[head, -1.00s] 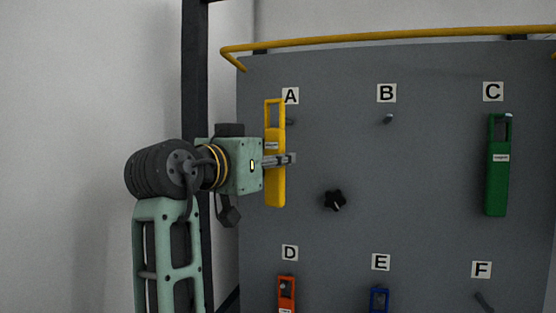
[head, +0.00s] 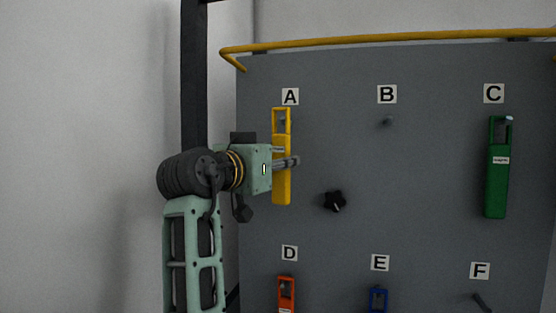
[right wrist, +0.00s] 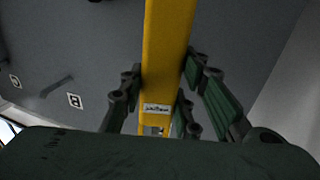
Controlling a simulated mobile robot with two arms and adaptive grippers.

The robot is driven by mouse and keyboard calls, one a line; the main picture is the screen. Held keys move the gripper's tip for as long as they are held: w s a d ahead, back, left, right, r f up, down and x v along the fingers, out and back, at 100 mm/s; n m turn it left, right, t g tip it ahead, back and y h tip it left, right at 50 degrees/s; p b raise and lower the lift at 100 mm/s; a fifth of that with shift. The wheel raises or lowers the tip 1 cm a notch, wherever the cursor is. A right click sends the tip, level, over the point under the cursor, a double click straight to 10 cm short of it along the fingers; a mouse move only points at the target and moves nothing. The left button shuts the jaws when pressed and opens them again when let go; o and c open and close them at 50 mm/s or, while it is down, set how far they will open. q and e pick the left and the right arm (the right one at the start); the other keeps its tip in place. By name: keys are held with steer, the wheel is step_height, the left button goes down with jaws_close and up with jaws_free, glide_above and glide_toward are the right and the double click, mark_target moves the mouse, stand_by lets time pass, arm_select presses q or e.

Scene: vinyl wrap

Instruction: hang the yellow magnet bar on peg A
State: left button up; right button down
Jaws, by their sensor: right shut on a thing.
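The yellow magnet bar (head: 281,180) stands upright in front of the grey board, below label A (head: 290,96). My right gripper (head: 287,156) is shut on its middle, coming from the left in the head view. The bar's top window lines up with peg A (head: 283,119), which shows through the opening. I cannot tell whether the peg passes through the window or sits behind it. In the right wrist view the yellow bar (right wrist: 168,60) runs between the fingers (right wrist: 158,95), with its white label near the palm. My left gripper is out of view.
Peg B (head: 387,121) is empty. A green bar (head: 497,185) hangs on peg C. An orange bar (head: 286,292) and a blue bar (head: 378,298) are at D and E. A black knob (head: 335,201) sticks out right of the yellow bar. A yellow rail (head: 400,37) crosses the top.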

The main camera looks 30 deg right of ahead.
steer(key=w+d, duration=0.1)
steer(key=w+d+f, duration=0.1)
steer(key=w+d, duration=0.1)
steer(key=shift+d+f+p, duration=0.1)
steer(key=shift+d+p, duration=0.15)
steer(key=shift+p, duration=0.1)
stand_by(0.3)
stand_by(0.5)
steer(key=c, duration=1.2)
jaws_free()
steer(key=shift+s, duration=0.15)
